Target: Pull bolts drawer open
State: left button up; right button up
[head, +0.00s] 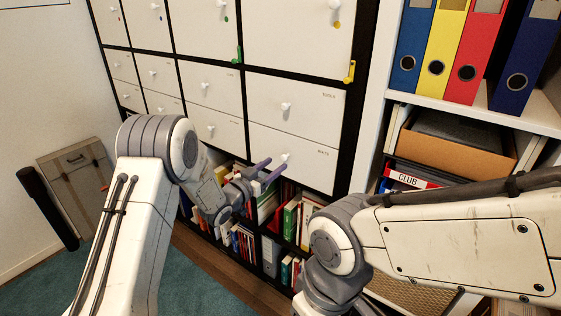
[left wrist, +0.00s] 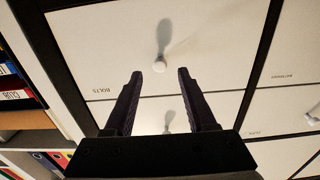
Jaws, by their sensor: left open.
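The bolts drawer (head: 305,172) is a white front in the lower row of the cabinet, with a small white knob (head: 285,157). It looks shut. In the left wrist view the "BOLTS" label marks the drawer (left wrist: 90,45), and its knob (left wrist: 160,66) lies in line with the gap between the fingertips. My left gripper (head: 277,165) is open and empty, close to this knob. The fingers also show in the left wrist view (left wrist: 160,75); I cannot tell whether the tips reach past the knob. My right arm shows, but its gripper is out of the head view.
Another drawer (head: 300,100) with its own knob sits directly above. Books (head: 290,220) fill the open cubbies below. At right, a shelf holds binders (head: 470,50) and a cardboard box (head: 455,155).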

aim_at(283, 159)
pick_arm(q)
jog(key=shift+x, duration=2.2)
grip_shut()
